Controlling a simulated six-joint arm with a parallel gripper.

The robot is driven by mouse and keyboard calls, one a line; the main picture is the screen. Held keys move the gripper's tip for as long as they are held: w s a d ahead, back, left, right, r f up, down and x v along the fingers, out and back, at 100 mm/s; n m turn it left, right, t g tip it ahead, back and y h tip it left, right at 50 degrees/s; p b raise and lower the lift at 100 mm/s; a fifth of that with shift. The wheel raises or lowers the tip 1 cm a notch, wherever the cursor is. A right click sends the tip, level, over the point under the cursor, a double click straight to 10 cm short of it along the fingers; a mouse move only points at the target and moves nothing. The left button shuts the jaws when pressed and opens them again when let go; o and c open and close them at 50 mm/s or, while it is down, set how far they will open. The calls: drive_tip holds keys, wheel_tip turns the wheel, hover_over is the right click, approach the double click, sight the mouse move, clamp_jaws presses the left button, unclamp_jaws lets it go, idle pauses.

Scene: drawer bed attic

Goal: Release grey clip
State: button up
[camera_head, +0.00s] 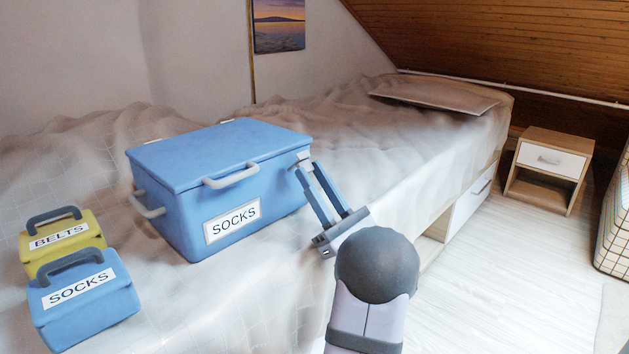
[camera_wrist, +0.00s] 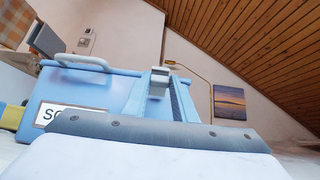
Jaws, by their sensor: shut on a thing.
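A large blue box (camera_head: 175,205) labelled SOCKS stands on the bed with its lid (camera_head: 200,150) down. The grey clip (camera_head: 302,157) is at the upper right end of the box, by the lid edge. It also shows in the wrist view (camera_wrist: 159,80), between my fingers. My gripper (camera_head: 306,172) reaches up to it from the front right and is shut on it. The fingertips cover part of the clip, so I cannot tell whether it is fastened. A grey handle (camera_head: 231,176) sits on the front of the lid.
A yellow BELTS box (camera_head: 88,238) and a small blue SOCKS box (camera_head: 105,305) stand at the left on the bed (camera_head: 270,320). A pillow (camera_head: 435,95) lies at the far end. A nightstand (camera_head: 548,160) stands on the floor at right, with open floor before it.

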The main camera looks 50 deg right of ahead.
drive_tip(key=o, duration=1.1)
drive_tip(key=shift+c, duration=0.2)
drive_tip(key=b+v, duration=0.5)
drive_tip(key=b, duration=0.1)
drive_tip(key=shift+w+f, duration=0.1)
drive_tip(key=shift+w, duration=0.1)
drive_tip(key=b+v, duration=0.2)
drive_tip(key=b, duration=0.1)
drive_tip(key=shift+s, duration=0.25)
